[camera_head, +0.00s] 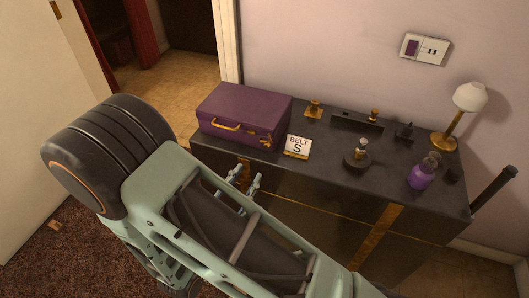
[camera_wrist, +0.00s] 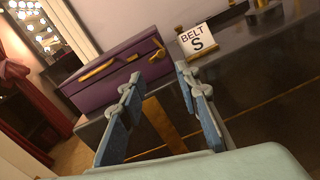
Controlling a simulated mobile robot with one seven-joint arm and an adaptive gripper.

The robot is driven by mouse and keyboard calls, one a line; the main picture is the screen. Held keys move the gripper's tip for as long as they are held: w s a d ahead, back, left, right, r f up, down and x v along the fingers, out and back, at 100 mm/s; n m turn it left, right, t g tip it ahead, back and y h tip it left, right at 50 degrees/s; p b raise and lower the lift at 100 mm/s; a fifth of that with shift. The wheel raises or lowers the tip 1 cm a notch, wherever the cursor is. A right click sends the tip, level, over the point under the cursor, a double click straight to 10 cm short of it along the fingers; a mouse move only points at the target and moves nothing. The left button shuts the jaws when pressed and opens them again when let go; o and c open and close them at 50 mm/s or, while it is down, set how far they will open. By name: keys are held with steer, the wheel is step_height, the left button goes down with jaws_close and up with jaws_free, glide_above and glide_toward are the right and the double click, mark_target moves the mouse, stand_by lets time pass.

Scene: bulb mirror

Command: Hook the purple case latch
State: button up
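The purple case (camera_head: 243,112) lies closed-looking at the left end of the dark dresser, with a gold handle (camera_head: 227,126) on its front. A small gold latch (camera_head: 267,142) is at the right end of that front; it also shows in the wrist view (camera_wrist: 158,48). I cannot tell whether the latch is hooked. My gripper (camera_head: 250,176) is in front of the dresser, below the case front. In the wrist view my gripper (camera_wrist: 152,84) is open and empty, its blue fingers apart, with the latch beyond and between them. No contact with the case shows.
A "BELT S" card (camera_head: 297,146) on a gold stand is just right of the case. A purple bottle (camera_head: 422,174), a lamp (camera_head: 465,110) and small dark and gold items occupy the dresser top (camera_head: 320,170). A wall stands behind.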

mark_target(266, 147)
steer(key=b+x, duration=0.1)
steer(key=x, duration=0.9)
steer(key=shift+w+d, duration=0.2)
steer(key=shift+w, duration=0.1)
jaws_close()
